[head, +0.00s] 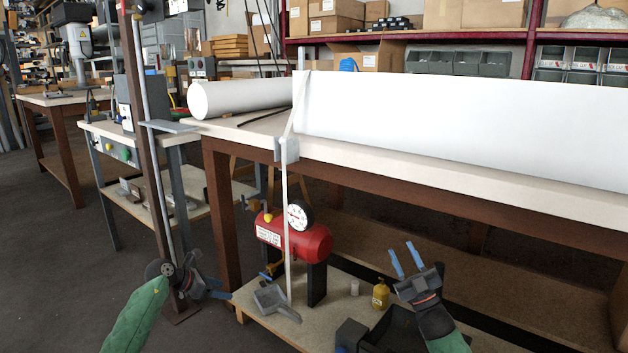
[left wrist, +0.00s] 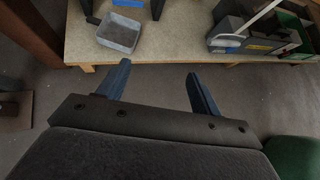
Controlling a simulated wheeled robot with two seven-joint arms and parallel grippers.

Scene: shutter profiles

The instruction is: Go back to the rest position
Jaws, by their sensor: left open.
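My left gripper (head: 218,290) is low at the left in the head view, beside a dark upright post. In the left wrist view its two blue fingers (left wrist: 156,78) stand wide apart with nothing between them. My right gripper (head: 401,258) is at the lower right in front of the workbench. Its two blue fingers point up, apart, and it looks empty. Both grippers are clear of the tabletop.
A workbench (head: 450,178) carries large white rolls (head: 450,115). A pale strip (head: 286,230) hangs from a grey block at its edge. The lower shelf holds a red tank (head: 305,241), a yellow bottle (head: 380,293) and a grey tray (left wrist: 119,33). The brown post (head: 152,170) stands near my left arm.

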